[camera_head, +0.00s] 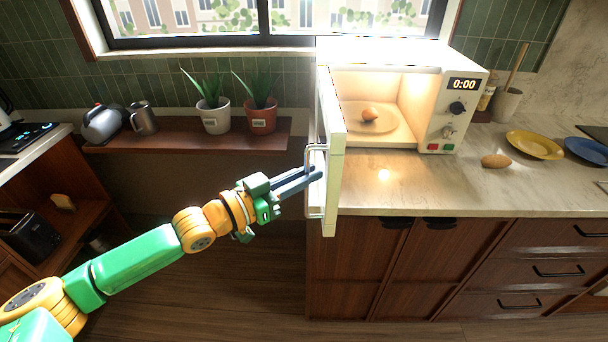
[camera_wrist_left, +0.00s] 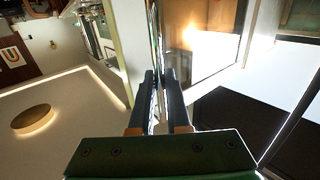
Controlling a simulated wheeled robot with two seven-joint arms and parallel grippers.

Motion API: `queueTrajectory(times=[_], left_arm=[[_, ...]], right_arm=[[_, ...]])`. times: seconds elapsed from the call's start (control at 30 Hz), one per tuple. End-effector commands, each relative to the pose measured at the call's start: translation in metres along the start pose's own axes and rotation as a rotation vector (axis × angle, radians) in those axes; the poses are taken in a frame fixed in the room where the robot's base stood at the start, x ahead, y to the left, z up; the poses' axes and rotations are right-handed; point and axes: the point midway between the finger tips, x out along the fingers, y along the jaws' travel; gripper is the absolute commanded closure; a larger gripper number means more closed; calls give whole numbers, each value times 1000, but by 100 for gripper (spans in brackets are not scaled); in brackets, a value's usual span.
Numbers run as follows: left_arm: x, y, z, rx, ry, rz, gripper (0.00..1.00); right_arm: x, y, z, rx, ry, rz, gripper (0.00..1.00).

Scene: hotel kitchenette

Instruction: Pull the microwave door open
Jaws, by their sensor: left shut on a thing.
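The white microwave (camera_head: 436,95) stands on the counter, lit inside, with its display reading 0:00. Its door (camera_head: 331,135) is swung wide open and sticks out past the counter's front edge. My left gripper (camera_head: 312,176) is shut on the door's metal handle (camera_head: 317,150). In the left wrist view my left gripper's dark fingers (camera_wrist_left: 160,90) close around the handle (camera_wrist_left: 157,40). Inside the microwave a small brown roundish item (camera_head: 369,114) sits on the turntable plate (camera_head: 354,122). My right gripper is not in view.
A brown potato-like item (camera_head: 495,161), a yellow plate (camera_head: 534,145) and a blue plate (camera_head: 587,151) lie on the counter to the right. Two potted plants (camera_head: 213,116) and a kettle (camera_head: 101,124) stand on the shelf at left. The floor before the cabinets is clear.

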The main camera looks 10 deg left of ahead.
Motion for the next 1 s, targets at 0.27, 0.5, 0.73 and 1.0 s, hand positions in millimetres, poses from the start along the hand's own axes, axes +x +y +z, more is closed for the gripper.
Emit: queueTrajectory(times=[0.27, 0.5, 0.73, 1.0], left_arm=[[0, 0, -2, 2, 5, -1, 73], [-12, -1, 1, 2, 3, -3, 73], [-49, -1, 2, 4, 2, -2, 73], [-70, -1, -1, 2, 4, -1, 73]], right_arm=[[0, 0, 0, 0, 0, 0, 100], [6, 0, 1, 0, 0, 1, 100], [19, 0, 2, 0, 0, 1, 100], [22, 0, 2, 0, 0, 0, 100]])
